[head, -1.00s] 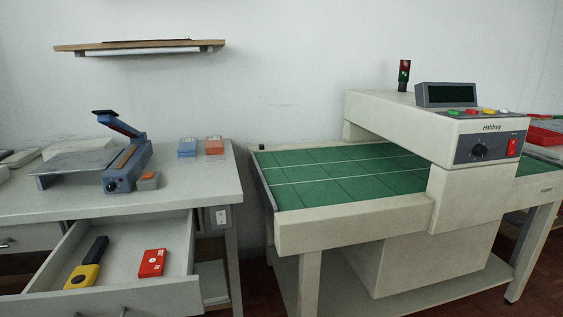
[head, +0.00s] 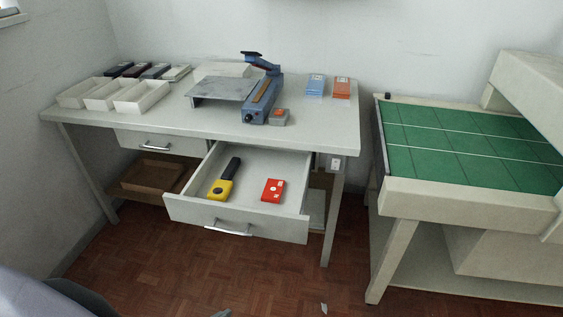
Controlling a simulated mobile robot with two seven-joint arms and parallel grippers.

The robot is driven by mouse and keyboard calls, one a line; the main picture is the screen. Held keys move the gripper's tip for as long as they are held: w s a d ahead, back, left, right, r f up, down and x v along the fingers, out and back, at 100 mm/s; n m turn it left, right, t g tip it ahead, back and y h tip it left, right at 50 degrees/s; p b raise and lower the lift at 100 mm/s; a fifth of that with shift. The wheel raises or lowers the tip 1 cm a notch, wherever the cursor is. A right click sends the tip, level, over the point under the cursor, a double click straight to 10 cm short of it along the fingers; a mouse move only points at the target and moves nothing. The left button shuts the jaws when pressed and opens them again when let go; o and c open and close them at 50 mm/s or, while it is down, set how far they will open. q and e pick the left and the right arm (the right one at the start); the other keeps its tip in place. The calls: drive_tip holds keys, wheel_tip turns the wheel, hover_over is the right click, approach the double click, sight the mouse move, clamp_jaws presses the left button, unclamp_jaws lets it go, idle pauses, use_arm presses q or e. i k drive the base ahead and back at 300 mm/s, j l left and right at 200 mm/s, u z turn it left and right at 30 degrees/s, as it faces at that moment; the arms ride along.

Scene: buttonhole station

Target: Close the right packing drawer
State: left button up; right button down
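The right packing drawer (head: 180,208) is under the white packing table and is pulled well out towards me. Its front has a silver bar handle (head: 228,229). Inside lie a yellow and black hand tool (head: 222,185) on the left and a red box (head: 273,190) on the right. Two small grey tips show at the bottom edge, one left of centre (head: 222,313) and one right of it (head: 324,308). They may be my fingertips, well below and apart from the drawer. Too little shows to tell which gripper they belong to or whether it is open.
The table top (head: 220,138) carries a blue sealer (head: 262,95), white trays (head: 140,96) and small boxes. The left drawer (head: 160,142) is shut. A green-topped machine (head: 470,145) stands at the right. The floor (head: 270,275) before the drawer looks clear.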

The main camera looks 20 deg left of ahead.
sight(244, 212)
drive_tip(key=u, duration=1.05)
